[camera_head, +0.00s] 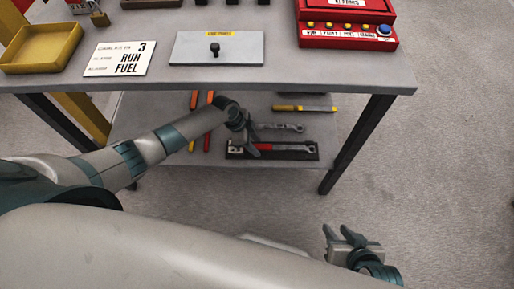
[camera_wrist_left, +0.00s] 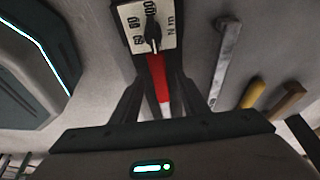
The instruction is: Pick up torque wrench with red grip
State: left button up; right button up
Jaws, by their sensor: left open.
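The torque wrench with the red grip (camera_head: 268,147) lies on a dark tray (camera_head: 312,154) on the table's lower shelf. Its red grip also shows in the left wrist view (camera_wrist_left: 162,92). A white dial plate marked N m (camera_wrist_left: 150,28), with a black pointer, lies at the grip's end. My left gripper (camera_head: 240,140) reaches down over the tray's left part. In the left wrist view its fingers (camera_wrist_left: 162,86) are open, one on each side of the grip; contact cannot be told. My right gripper (camera_head: 347,240) is open and empty, low in front of the table.
A grey wrench (camera_head: 285,127) and a yellow-handled tool (camera_head: 302,108) lie behind the tray. The tabletop (camera_head: 300,78) overhangs the shelf, and a dark table leg (camera_head: 350,148) stands to the right.

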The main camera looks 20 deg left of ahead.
jog(key=shift+s, duration=0.2)
pick_arm(q)
jog(key=shift+c, duration=0.6)
grip_shut()
jog(key=shift+w+r, duration=0.1)
pick_arm(e)
jog(key=shift+w+d, duration=0.15)
jog(key=shift+w, duration=0.1)
jog(key=shift+w+r, duration=0.1)
jog(key=shift+w, duration=0.05)
pick_arm(q)
jog(key=shift+r, duration=0.15)
